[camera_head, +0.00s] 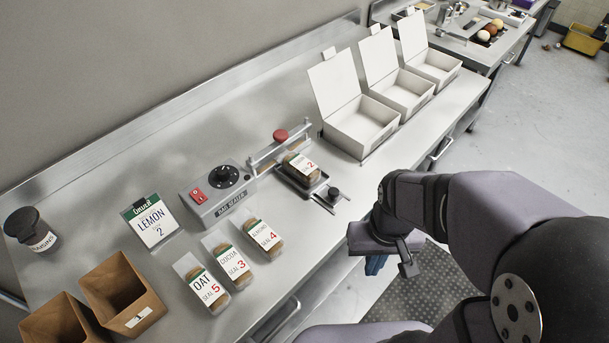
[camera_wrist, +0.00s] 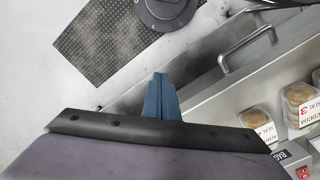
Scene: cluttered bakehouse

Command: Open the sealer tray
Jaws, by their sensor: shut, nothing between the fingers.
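The bag sealer (camera_head: 217,194) is a grey box with a red switch and a black dial, standing mid-table. Its sealing bar (camera_head: 265,150) with a red knob (camera_head: 280,135) runs to the right of the box. The dark sealer tray (camera_head: 288,182) lies in front of the bar and carries a bagged loaf (camera_head: 303,165) marked 2. A small plate with a black knob (camera_head: 333,192) is at the tray's front. My gripper (camera_head: 375,265) is shut and empty, off the table's front edge, apart from the tray; its blue fingers also show in the wrist view (camera_wrist: 160,98).
Three open white boxes (camera_head: 365,125) stand at the back right. Bags marked 5, 3 and 4 (camera_head: 233,265) lie in front of the sealer. A LEMON card (camera_head: 151,222), a dark-lidded jar (camera_head: 30,230) and brown bins (camera_head: 122,295) are at left. A drawer handle (camera_wrist: 245,48) juts from the table front.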

